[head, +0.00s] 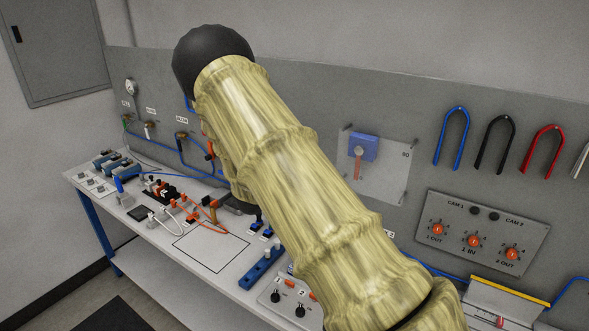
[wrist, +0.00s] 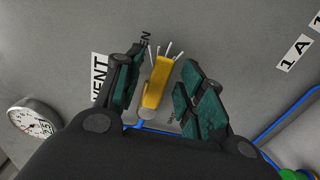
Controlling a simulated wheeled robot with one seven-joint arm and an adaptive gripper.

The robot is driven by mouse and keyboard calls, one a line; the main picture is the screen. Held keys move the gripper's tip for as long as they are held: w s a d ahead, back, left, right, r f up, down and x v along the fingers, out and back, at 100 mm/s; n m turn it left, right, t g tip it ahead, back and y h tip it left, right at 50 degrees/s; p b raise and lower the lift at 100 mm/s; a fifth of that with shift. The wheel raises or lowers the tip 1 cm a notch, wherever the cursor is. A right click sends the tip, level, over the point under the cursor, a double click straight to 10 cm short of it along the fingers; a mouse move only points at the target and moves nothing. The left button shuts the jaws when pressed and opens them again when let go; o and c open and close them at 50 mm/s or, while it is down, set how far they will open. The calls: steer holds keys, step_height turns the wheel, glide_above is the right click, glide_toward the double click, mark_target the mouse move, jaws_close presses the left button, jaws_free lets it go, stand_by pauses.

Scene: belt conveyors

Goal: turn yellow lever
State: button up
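The yellow lever (wrist: 158,82) shows in the wrist view, standing out from the grey panel. My gripper (wrist: 160,75) is open, with one green-padded finger to the left of the lever and the other to its right. Gaps show between the lever and both fingers, so I see no grip on it. In the head view my arm covers the middle, and I cannot make out the gripper or the yellow lever there.
In the wrist view a round gauge (wrist: 33,128) is at left and a blue pipe (wrist: 285,118) at right.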

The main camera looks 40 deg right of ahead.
steer(key=v, duration=1.2)
steer(key=shift+a, duration=0.2)
stand_by(0.4)
